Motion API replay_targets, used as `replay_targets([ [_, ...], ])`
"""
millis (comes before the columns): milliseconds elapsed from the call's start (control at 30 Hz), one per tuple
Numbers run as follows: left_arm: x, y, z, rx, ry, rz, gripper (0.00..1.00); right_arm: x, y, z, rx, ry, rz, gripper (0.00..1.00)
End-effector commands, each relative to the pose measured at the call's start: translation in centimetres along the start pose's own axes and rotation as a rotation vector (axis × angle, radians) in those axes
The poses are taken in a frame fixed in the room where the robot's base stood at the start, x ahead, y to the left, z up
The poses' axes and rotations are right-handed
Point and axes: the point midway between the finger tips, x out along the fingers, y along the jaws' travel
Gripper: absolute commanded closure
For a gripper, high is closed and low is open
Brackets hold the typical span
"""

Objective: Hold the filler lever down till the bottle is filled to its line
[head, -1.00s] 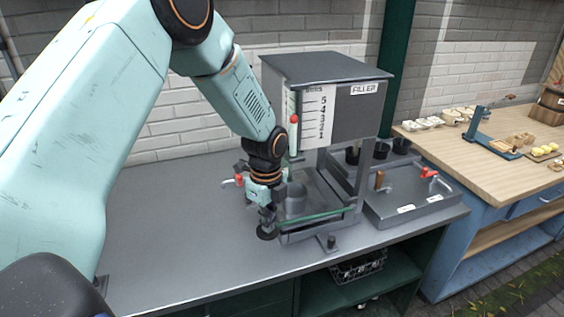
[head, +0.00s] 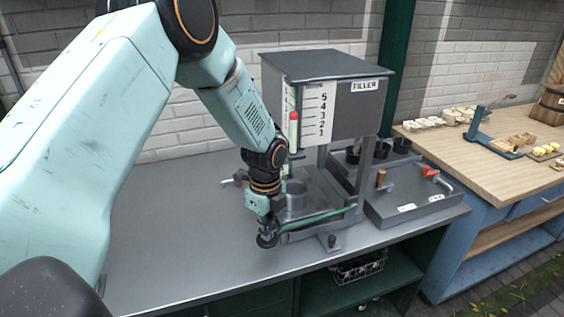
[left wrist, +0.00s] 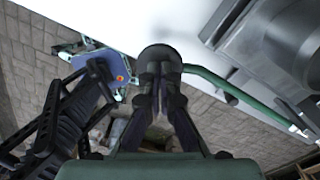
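The filler (head: 345,100) is a dark grey box on posts with a FILLER label and a 1-to-5 scale. Its green lever (head: 325,216) crosses the front low down, with a dark knob (head: 267,240) at the left end. My left gripper (head: 265,229) is at this end, above the counter. In the left wrist view its fingers (left wrist: 160,75) close together at the dark knob, and the green lever (left wrist: 215,82) runs off right. A grey cylinder (head: 296,200) stands under the filler. I cannot make out a bottle or its fill line. My right gripper is not in view.
A grey tray (head: 408,200) with a red-handled fitting (head: 430,172) is at the right. A wooden bench (head: 490,175) stands further right.

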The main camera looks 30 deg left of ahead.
Motion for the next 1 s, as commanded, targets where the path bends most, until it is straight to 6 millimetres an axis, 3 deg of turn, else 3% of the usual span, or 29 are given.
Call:
replay_targets([
  [1000, 1.7, -0.1, 0.0, 0.0, 0.0, -0.001, 1.0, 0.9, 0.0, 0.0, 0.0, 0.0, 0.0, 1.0],
])
